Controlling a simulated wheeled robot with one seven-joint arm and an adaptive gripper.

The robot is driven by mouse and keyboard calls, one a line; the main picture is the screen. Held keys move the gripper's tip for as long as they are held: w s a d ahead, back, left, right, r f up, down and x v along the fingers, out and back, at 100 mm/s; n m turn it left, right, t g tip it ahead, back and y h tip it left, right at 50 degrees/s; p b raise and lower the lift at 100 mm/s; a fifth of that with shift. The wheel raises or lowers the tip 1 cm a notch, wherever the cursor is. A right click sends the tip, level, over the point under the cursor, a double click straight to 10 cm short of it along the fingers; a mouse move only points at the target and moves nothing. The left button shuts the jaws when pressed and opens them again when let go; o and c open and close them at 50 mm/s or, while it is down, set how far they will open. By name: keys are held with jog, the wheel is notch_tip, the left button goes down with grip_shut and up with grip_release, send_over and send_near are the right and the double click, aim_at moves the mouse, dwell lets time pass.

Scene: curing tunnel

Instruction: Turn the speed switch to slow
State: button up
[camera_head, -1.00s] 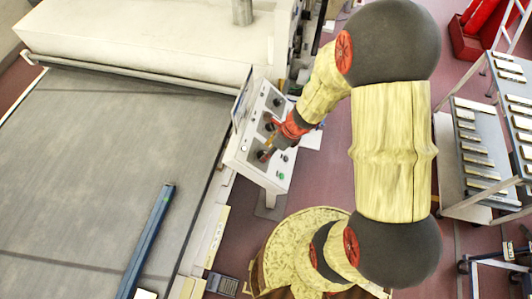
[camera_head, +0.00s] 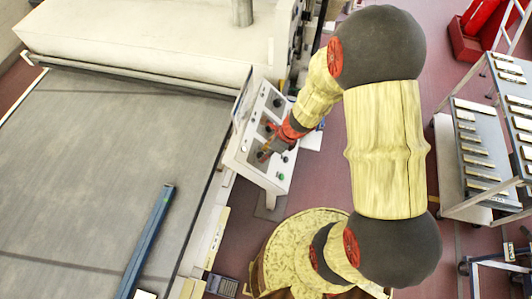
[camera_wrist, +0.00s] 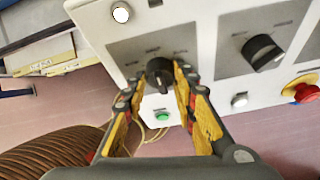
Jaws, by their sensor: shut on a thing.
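The control panel (camera_head: 248,157) is a white sloped box beside the conveyor. In the wrist view, a black rotary knob (camera_wrist: 159,74) with a pale pointer line sits on a grey plate (camera_wrist: 125,58), with small labels too blurred to read. I cannot tell from its label whether this is the speed switch. My gripper (camera_wrist: 157,93) has its yellow-padded fingers on both sides of this knob, shut on it. In the head view, my gripper (camera_head: 264,154) is at the lower part of the panel. A second black knob (camera_wrist: 262,53) is on another grey plate to the right.
A green button (camera_wrist: 162,116), a white button (camera_wrist: 239,100) and a red emergency button (camera_wrist: 303,90) on yellow are near the knobs. The grey conveyor belt (camera_head: 80,150) lies left. A rack with trays (camera_head: 478,150) stands right.

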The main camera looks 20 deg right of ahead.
jog(key=c, duration=0.4)
jog(key=shift+w+f+b, duration=0.1)
jog(key=shift+b, duration=0.45)
jog(key=n+b, duration=0.1)
jog(key=b, duration=0.2)
jog(key=n+t+b, duration=0.1)
jog(key=n+b, duration=0.1)
jog(key=b, duration=0.1)
jog(key=shift+f+h, duration=0.25)
jog(key=shift+h, duration=0.15)
jog(key=n+t+b, duration=0.1)
jog(key=n+b, duration=0.2)
jog(key=b, duration=0.3)
jog(key=n+t+b, duration=0.1)
jog(key=n+b, duration=0.2)
jog(key=b, duration=0.3)
jog(key=shift+s+t+b, duration=0.2)
jog(key=shift+t+b, duration=0.15)
jog(key=shift+t, duration=0.05)
jog(key=shift+r+n+b, duration=0.2)
jog(key=shift+n+b, duration=0.3)
jog(key=shift+b, duration=0.55)
jog(key=shift+r+n+b, duration=0.15)
jog(key=shift+n+b, duration=0.15)
jog(key=shift+b, duration=0.05)
jog(key=o, duration=1)
